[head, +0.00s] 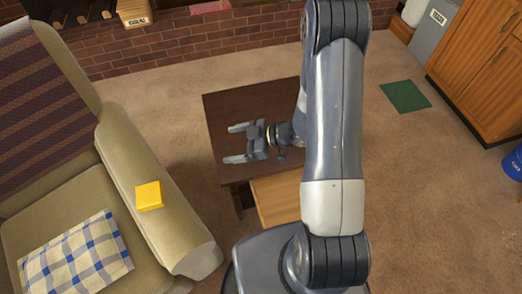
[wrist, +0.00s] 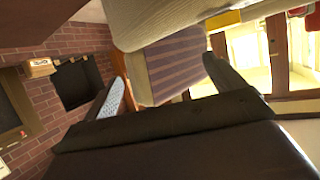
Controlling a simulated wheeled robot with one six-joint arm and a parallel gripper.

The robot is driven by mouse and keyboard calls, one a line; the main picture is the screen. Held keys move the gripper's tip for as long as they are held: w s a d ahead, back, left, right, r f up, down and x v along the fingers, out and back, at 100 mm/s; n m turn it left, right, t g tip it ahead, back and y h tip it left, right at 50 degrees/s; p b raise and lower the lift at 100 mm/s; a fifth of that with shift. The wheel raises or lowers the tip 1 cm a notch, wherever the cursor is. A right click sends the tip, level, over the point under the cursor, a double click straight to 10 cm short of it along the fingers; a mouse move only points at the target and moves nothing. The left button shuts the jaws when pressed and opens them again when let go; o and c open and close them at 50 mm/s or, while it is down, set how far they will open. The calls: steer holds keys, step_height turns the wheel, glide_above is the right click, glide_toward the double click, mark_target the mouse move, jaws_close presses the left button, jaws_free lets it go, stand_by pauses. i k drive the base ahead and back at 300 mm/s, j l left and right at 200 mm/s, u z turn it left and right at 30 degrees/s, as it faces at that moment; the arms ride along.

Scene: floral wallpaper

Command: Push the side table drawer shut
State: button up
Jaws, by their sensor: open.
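The side table (head: 222,108) has a dark brown top and stands in the middle of the head view, partly hidden behind my arm. Its light wood drawer (head: 272,199) sticks out from the table's near side. My arm covers the drawer's right part, and no handle shows. My gripper (head: 231,144) is open and empty, pointing left over the table top. It appears above the top, with the drawer below and to its right in the picture. In the wrist view the two fingers (wrist: 163,68) are spread apart with nothing between them; the drawer does not show there.
A green mat (head: 405,96) lies on the carpet. A wooden cabinet (head: 488,65) stands at right.

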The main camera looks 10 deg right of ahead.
mark_target(276, 197)
steer(key=k+j, duration=0.25)
steer(key=k, duration=0.15)
steer(key=k+j, duration=0.2)
steer(key=k, duration=0.25)
